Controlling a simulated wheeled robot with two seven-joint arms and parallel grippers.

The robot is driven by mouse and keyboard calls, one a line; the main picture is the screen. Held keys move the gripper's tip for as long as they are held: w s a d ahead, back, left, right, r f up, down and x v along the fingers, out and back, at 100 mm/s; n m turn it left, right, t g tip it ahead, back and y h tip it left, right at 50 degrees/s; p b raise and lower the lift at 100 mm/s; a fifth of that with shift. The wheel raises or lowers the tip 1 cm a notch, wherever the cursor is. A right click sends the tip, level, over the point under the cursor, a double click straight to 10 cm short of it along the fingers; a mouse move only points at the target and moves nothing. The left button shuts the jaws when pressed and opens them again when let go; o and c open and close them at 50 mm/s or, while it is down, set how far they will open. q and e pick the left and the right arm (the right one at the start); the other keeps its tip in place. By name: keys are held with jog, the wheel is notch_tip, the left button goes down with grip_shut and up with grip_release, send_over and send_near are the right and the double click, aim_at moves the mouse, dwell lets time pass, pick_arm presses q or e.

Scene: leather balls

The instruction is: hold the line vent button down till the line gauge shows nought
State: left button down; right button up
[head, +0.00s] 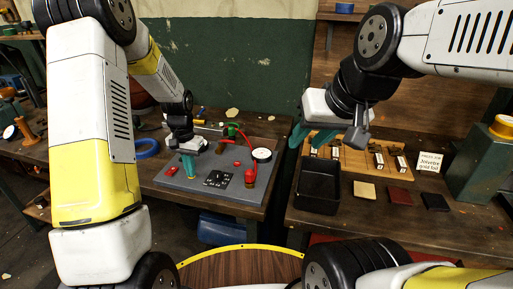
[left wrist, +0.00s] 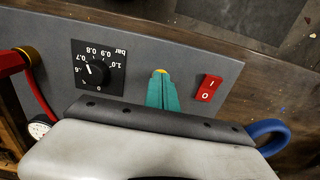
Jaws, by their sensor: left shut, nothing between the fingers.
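A grey panel (head: 205,192) lies on the left bench. My left gripper (head: 190,176) points down at it, its teal fingers shut and empty. In the left wrist view the fingertips (left wrist: 161,76) are at a round yellow button (left wrist: 160,71), mostly hidden; I cannot tell whether it is pressed. A white-faced gauge (head: 262,154) is at the panel's right; its needle is too small to read. In the left wrist view the gauge (left wrist: 40,127) is partly cut off. My right gripper (head: 312,137) is open, above a black tray.
A red rocker switch (left wrist: 209,88) is beside the left fingers, and a black pressure dial (left wrist: 97,70) on the other side. A red hose (left wrist: 38,92) runs near the gauge. A blue ring (head: 147,148) lies left of the panel. The black tray (head: 318,201) stands on the right bench.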

dwell(0.4)
pick_arm(q)
jog(key=shift+r, duration=3)
jog(key=shift+r, duration=0.1)
